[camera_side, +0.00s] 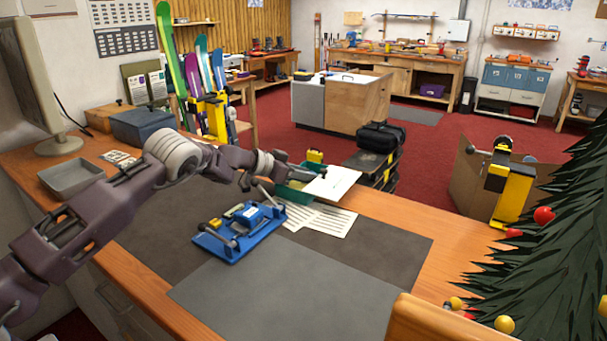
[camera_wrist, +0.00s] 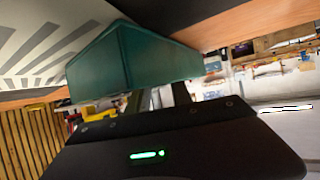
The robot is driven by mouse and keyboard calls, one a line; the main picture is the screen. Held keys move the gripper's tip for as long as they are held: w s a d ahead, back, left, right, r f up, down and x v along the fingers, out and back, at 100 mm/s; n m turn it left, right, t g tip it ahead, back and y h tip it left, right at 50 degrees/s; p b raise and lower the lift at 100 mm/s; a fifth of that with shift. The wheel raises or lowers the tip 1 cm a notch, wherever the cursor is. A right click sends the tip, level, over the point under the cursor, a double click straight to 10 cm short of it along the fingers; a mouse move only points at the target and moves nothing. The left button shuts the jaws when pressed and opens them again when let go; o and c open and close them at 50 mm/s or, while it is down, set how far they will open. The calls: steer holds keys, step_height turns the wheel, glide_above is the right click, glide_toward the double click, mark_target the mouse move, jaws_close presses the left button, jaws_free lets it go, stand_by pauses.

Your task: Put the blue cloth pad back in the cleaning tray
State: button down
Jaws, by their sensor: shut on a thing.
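A green tray (camera_side: 293,191) stands on the bench beside printed sheets. In the wrist view its outer corner (camera_wrist: 125,60) shows large, upside down in the picture. My gripper (camera_side: 306,174) is at the tray, overlapping its upper part in the side view. In the wrist view my two fingers (camera_wrist: 157,95) end close to the tray's rim. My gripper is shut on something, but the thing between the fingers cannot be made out. I cannot pick out the blue cloth pad in either view. Whether the fingers touch the tray cannot be told.
A blue jig (camera_side: 240,230) sits on the dark mat (camera_side: 180,231) nearer the camera. Printed sheets (camera_side: 325,218) lie beside the tray. A grey tray (camera_side: 70,178) is at the bench's left end. The grey mat (camera_side: 285,287) in front is clear.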

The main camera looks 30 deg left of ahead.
steer(key=c, duration=1.4)
jaws_free()
steer(key=shift+s+a+f, duration=0.15)
steer(key=shift+a+f, duration=0.05)
steer(key=shift+f, duration=0.25)
steer(key=shift+s+a+f, duration=0.1)
steer(key=shift+a+f, duration=0.1)
steer(key=shift+f, duration=0.2)
steer(key=shift+c, duration=0.2)
steer(key=shift+r, duration=0.4)
steer(key=r+v, duration=0.1)
steer(key=v, duration=1.1)
steer(key=shift+w+d, duration=0.2)
steer(key=shift+d, duration=0.05)
